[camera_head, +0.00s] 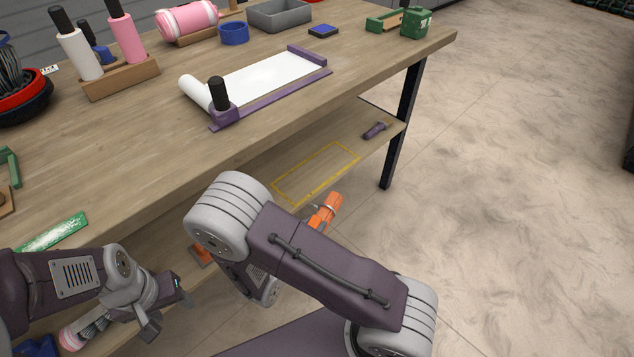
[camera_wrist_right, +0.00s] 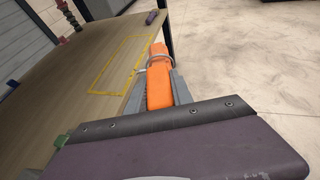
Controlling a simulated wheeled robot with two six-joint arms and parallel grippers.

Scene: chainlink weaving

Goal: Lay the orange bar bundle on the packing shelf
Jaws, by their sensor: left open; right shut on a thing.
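The orange bar bundle (camera_head: 326,211) shows in the head view beyond my right arm, beside the front edge of the lower shelf. In the right wrist view the bundle (camera_wrist_right: 159,82) lies between the fingers of my right gripper (camera_wrist_right: 158,92), which is shut on it. A grey band wraps the bundle. The packing shelf (camera_head: 262,170) is the wooden board under the table, with a yellow outlined rectangle (camera_head: 317,172) on it; the outline (camera_wrist_right: 121,62) is left of the bundle in the wrist view. My left gripper (camera_head: 165,307) is open and empty at lower left.
A purple tool (camera_head: 375,130) lies on the shelf beyond the yellow outline. A dark table leg (camera_head: 402,120) stands at the shelf's far end. The tabletop (camera_head: 130,140) hangs above the shelf. The outlined area is clear, and open floor (camera_head: 500,200) lies to the right.

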